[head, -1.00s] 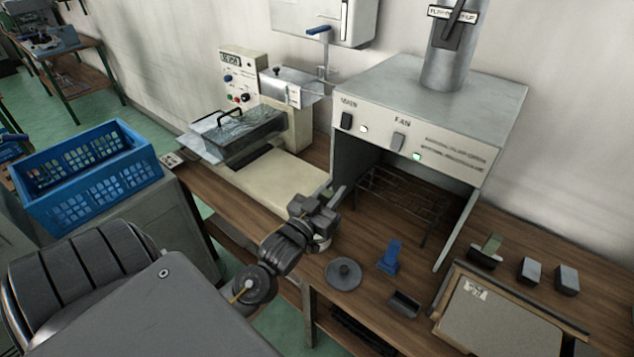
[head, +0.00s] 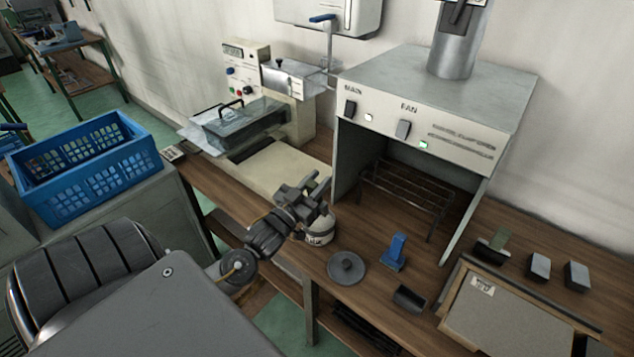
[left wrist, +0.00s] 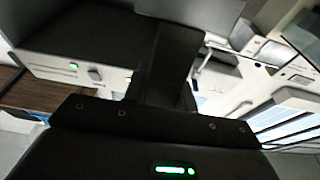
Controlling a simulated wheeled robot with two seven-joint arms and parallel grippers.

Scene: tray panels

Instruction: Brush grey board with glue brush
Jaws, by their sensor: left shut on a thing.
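The grey board (head: 505,318) lies flat at the right end of the wooden bench in the head view, with a small white label at its upper left corner. My left gripper (head: 318,187) is shut just above a small pale pot (head: 320,232) near the bench's front edge. What it grips is mostly hidden by the gripper; I take it to be the glue brush, but cannot see its bristles or whether it touches the pot. The left wrist view shows a dark shape in the middle, against the hood. My right gripper is not in view.
A round grey lid (head: 346,268), a blue upright tool (head: 396,252) and a dark small trough (head: 409,299) stand between pot and board. The fan hood (head: 430,95) rises behind them with a wire rack (head: 415,190) inside. Several small blocks sit behind the board.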

